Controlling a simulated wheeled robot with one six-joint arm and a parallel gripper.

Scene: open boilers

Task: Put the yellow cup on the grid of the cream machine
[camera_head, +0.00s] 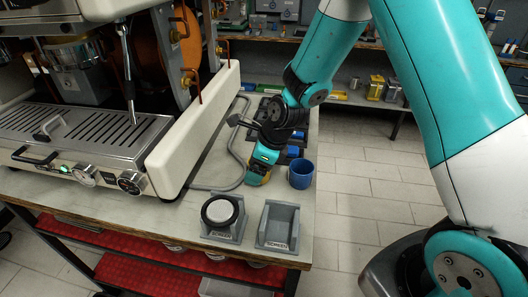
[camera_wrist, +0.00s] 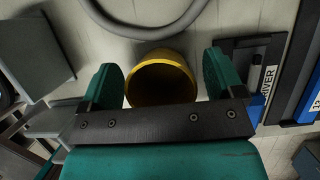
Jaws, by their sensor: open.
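The yellow cup (camera_wrist: 161,82) shows in the wrist view, its round mouth facing the camera, between the two green fingers of my gripper (camera_wrist: 162,76). The fingers stand apart on either side of it, with a narrow gap showing. The cream machine (camera_head: 203,130) stands at the left. Its slotted metal grid (camera_head: 80,130) is bare in the part I see.
A blue cup (camera_head: 301,173) stands close to the right of my gripper, near the worktop edge. A grey hose (camera_head: 222,187) curves between my gripper and the machine. Dark trays lie behind.

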